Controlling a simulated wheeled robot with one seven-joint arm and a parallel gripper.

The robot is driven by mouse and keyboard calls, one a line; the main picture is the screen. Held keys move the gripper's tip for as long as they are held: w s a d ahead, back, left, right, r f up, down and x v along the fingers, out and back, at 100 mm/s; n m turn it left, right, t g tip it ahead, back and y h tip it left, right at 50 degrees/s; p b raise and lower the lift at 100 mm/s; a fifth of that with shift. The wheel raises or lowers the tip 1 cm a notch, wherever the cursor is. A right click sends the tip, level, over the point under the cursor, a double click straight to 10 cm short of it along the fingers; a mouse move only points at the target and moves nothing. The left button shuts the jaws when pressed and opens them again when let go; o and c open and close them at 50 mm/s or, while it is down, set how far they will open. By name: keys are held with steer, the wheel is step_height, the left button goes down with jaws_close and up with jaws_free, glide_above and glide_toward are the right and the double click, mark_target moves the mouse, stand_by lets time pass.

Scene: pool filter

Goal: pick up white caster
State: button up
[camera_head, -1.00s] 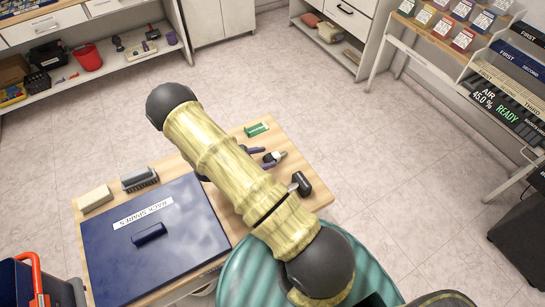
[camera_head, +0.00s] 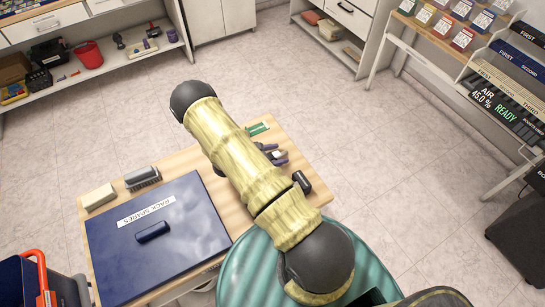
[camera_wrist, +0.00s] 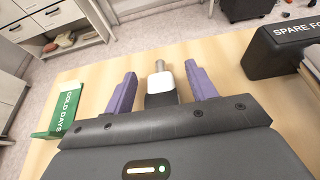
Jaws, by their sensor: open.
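The white caster (camera_wrist: 162,83) stands on the wooden table in the wrist view, with a white and dark body and a metal stem pointing away. My gripper (camera_wrist: 161,70) is open, with one purple finger on each side of the caster and a gap at both sides. I cannot tell how far the fingers reach down around it. In the head view my gripper (camera_head: 276,157) is partly hidden behind my arm, and a small white part of the caster (camera_head: 277,153) shows between the fingers.
A black box marked SPARE (camera_wrist: 275,50) stands right. The wooden table (camera_head: 232,212) also carries a blue RACK SPARES case (camera_head: 190,225), a brush (camera_head: 142,178) and a pale block (camera_head: 98,197).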

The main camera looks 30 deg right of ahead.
mark_target(276, 153)
steer(key=c, duration=1.1)
step_height(276, 153, up, 10)
steer(key=shift+r+b, duration=0.1)
steer(key=shift+b, duration=0.75)
